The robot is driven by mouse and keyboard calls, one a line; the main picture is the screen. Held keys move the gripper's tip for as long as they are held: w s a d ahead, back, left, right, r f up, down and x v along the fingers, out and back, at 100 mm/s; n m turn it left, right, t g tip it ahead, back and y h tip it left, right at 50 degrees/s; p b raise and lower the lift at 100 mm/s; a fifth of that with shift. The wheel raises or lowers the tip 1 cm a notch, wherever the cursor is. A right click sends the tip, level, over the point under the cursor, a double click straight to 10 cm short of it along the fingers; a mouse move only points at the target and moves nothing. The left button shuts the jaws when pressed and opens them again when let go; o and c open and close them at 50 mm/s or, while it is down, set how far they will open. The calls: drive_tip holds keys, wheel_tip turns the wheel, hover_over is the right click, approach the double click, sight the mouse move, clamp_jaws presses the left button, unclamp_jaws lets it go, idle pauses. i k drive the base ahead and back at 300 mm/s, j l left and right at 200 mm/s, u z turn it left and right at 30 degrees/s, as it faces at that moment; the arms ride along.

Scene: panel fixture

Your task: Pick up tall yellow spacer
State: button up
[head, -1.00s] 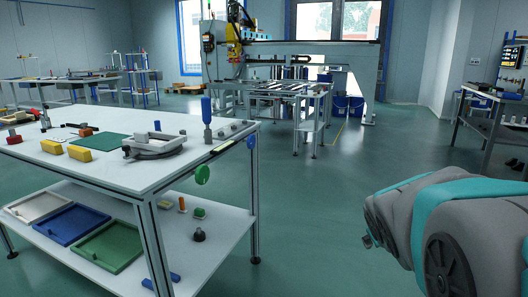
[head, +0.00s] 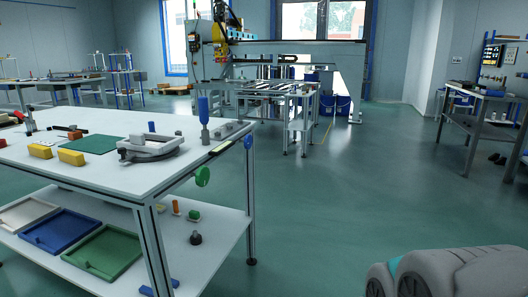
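Two yellow blocks lie near the left part of the white workbench top: one yellow block (head: 40,151) farther left and another yellow block (head: 71,157) just right of it. I cannot tell which is the tall yellow spacer. A grey and teal part of my arm shows at the lower right, well apart from the bench. My gripper's fingers are not in view.
The workbench (head: 120,185) holds a green mat (head: 93,144), a grey clamp-like frame (head: 150,148) and an upright blue-handled tool (head: 204,118). Blue (head: 62,231) and green (head: 103,252) trays lie on its shelf. Open floor (head: 330,200) lies right of the bench.

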sight(35, 150)
drive_tip(key=u, duration=1.65)
